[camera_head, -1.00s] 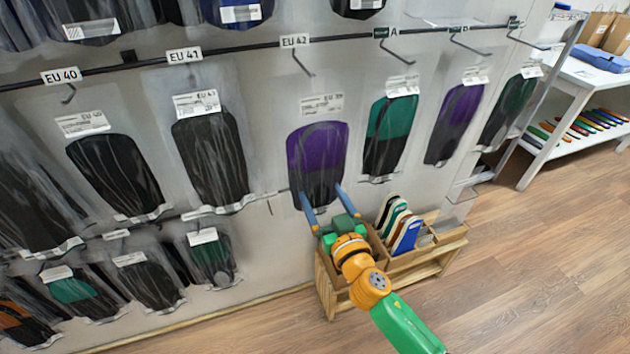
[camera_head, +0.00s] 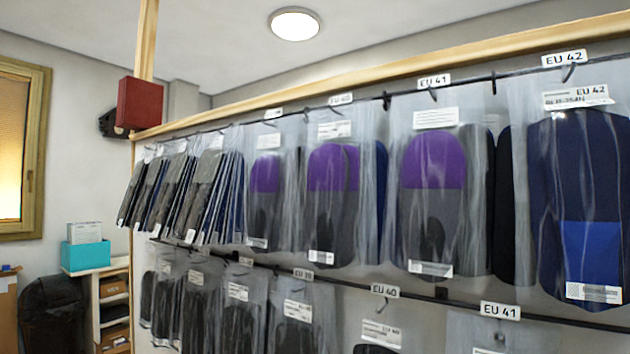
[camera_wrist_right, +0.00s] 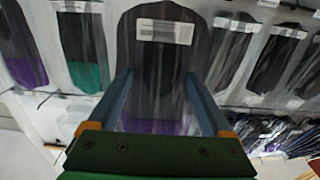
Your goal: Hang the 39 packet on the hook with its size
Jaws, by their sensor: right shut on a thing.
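My right gripper (camera_wrist_right: 158,76) is shut on a clear packet (camera_wrist_right: 160,65) with dark and purple insoles in the right wrist view. Its white label (camera_wrist_right: 165,31) is too blurred to read here; earlier it read EU 39. In the head view, a lower-rail tag (camera_head: 303,274) reads EU 39, and a packet with dark insoles (camera_head: 297,320) hangs below it. On the upper rail, one tag (camera_head: 273,113) left of the EU 40 tag (camera_head: 341,100) is too small to read; a purple-and-grey packet (camera_head: 265,195) hangs below it. My left gripper is in no view.
Upper tags EU 41 (camera_head: 433,80) and EU 42 (camera_head: 565,58) have packets below them. Lower tags read EU 40 (camera_head: 385,291) and EU 41 (camera_head: 500,311). Other packets (camera_wrist_right: 80,45) hang close beside the held one. A red box (camera_head: 139,103) and a shelf with a teal bin (camera_head: 85,256) are at left.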

